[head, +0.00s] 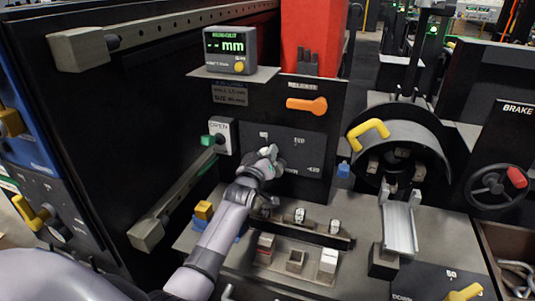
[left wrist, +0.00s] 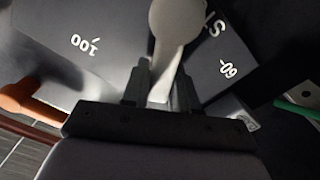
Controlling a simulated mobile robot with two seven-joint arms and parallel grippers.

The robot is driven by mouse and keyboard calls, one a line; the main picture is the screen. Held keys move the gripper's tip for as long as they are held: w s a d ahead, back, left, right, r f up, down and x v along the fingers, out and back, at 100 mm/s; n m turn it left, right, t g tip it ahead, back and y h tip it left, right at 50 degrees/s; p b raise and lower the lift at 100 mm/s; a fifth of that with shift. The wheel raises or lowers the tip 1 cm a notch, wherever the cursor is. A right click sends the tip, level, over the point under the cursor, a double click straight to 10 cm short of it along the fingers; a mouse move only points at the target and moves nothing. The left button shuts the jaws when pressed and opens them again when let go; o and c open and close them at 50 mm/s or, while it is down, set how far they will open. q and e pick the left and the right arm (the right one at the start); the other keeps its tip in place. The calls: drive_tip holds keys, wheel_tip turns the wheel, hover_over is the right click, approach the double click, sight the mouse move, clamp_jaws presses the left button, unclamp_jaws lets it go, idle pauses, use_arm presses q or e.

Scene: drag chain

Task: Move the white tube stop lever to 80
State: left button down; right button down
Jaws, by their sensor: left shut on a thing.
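The white tube stop lever (left wrist: 172,25) runs from a rounded end at the top of the left wrist view down between my fingers. My left gripper (left wrist: 162,78) is shut on its narrower part. I see no 80 mark; the gripper and lever cover part of the panel. In the head view my left gripper (head: 266,158) is at the dark scale panel (head: 293,145), largely hiding the lever. My right gripper is out of view.
An orange release lever (head: 307,105) sits above the panel, with a green-lit mm display (head: 230,48) at upper left. A green-tipped open lever (head: 208,140) is close on the left. A yellow handle (head: 368,134) is at right. Small fixtures (head: 296,262) stand below my arm.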

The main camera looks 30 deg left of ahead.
use_arm(q)
drive_tip(key=c, duration=1)
unclamp_jaws()
drive_tip(key=shift+o, duration=0.2)
drive_tip(key=v, duration=0.7)
drive_tip(key=shift+p, duration=0.3)
drive_tip(key=shift+s, duration=0.1)
